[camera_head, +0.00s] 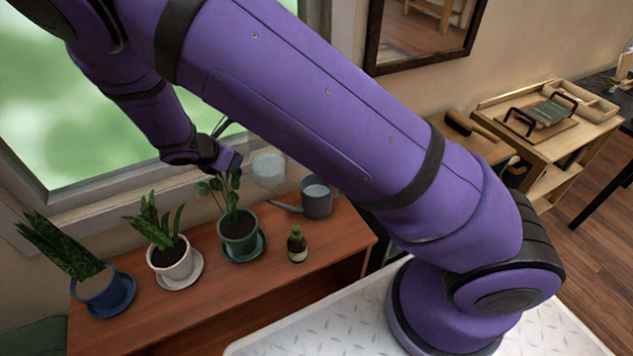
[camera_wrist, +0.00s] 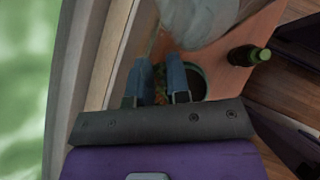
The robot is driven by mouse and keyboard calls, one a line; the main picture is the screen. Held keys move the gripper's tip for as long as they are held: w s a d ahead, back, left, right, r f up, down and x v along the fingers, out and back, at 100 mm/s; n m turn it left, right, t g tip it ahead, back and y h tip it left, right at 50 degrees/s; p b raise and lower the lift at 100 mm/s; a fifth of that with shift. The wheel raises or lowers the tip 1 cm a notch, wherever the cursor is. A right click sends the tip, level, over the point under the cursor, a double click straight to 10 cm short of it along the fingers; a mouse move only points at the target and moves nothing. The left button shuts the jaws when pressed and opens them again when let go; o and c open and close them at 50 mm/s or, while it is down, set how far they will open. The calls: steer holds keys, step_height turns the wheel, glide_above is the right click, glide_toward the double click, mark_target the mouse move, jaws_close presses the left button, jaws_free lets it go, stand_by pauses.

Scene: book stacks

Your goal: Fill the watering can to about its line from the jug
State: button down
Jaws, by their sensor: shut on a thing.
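The clear jug (camera_head: 268,170) is in the air over the back of the wooden bench, just left of and a little above the watering can. My gripper (camera_head: 238,163) is shut on the jug from its left side. In the wrist view the jug (camera_wrist: 200,20) is a pale, see-through shape beyond my gripper's fingers (camera_wrist: 160,72); its handle and water level are unclear. The grey watering can (camera_head: 317,199) stands upright on the bench, its spout pointing left. Its line is not visible. I see no stream of water between them.
The window (camera_head: 60,110) is close behind. The bench front beside the bottle is clear.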

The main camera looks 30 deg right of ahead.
steer(key=shift+w+a+f+h, duration=0.1)
steer(key=shift+a+f+h, duration=0.1)
steer(key=shift+h, duration=0.3)
steer(key=shift+r, duration=2.45)
steer(key=shift+a, duration=0.1)
